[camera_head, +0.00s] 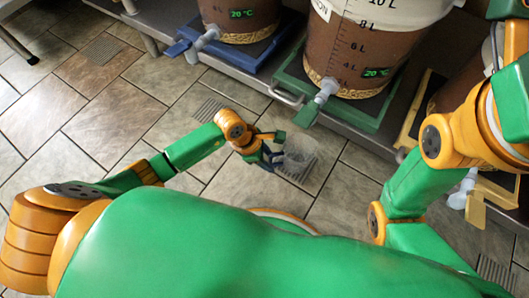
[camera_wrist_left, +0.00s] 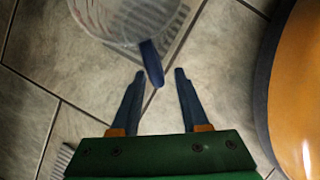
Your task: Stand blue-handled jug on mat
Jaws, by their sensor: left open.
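The clear jug (camera_head: 299,154) is below the bench in the head view, over a floor grate; I cannot tell its height above the floor. In the left wrist view the jug (camera_wrist_left: 125,18) is cut by the top edge, and its blue handle (camera_wrist_left: 151,62) points toward me. My left gripper (camera_head: 271,154) is beside the jug. In the wrist view its fingers (camera_wrist_left: 157,76) are open, with the handle's end between the tips. My right gripper is out of view. A blue mat or tray (camera_head: 246,57) lies under the left bucket, a green one (camera_head: 355,117) under the middle bucket.
Brown buckets (camera_head: 345,50) with taps stand on a grey bench (camera_head: 265,82). Taps with blue (camera_head: 177,48) and green (camera_head: 305,113) levers stick out over its front edge. A yellow tray (camera_head: 411,125) is at the right, near my right arm. The tiled floor (camera_head: 70,110) at left is clear.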

